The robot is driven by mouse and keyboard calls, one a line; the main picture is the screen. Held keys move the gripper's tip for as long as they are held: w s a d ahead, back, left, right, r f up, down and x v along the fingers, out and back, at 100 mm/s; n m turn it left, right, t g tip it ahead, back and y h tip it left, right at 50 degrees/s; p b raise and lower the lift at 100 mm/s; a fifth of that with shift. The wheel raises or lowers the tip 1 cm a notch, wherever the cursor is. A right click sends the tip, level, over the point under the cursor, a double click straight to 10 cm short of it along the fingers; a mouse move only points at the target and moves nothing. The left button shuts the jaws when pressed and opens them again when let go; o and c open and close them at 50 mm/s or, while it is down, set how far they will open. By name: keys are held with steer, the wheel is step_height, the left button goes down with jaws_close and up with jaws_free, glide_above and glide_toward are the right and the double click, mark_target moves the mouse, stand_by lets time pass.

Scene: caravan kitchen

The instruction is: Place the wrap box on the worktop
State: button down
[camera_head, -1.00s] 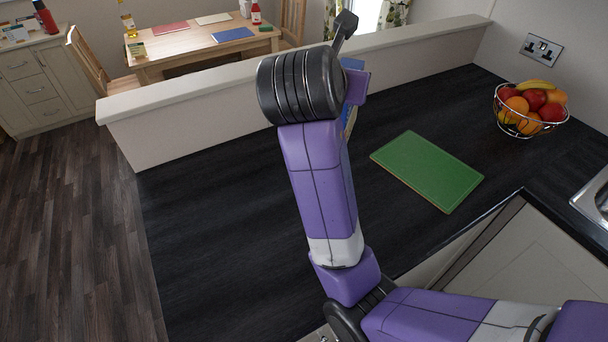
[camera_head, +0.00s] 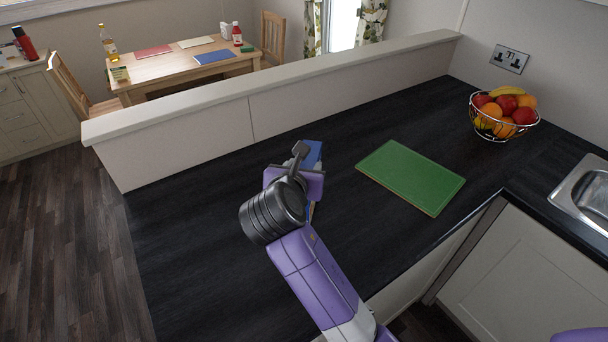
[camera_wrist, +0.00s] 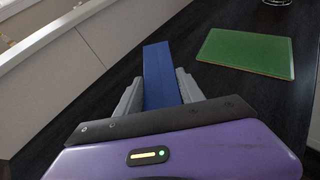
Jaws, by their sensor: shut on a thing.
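The wrap box is a long blue box; in the wrist view the wrap box (camera_wrist: 160,78) sits between the two grey fingers of my gripper (camera_wrist: 161,90), which is shut on it. In the head view a blue part of the wrap box (camera_head: 312,153) shows beyond my wrist, with most of it hidden. My gripper is over the dark worktop (camera_head: 200,225), left of the green board. I cannot tell whether the box touches the worktop.
A green chopping board (camera_head: 410,177) lies on the worktop to the right. A wire fruit bowl (camera_head: 504,112) stands at the back right, near a sink (camera_head: 583,195). A low cream ledge (camera_head: 270,85) runs along the back. The worktop's left part is clear.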

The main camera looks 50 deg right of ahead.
steer(key=shift+f, duration=1.25)
steer(key=c, duration=0.7)
jaws_free()
steer(key=v, duration=1.2)
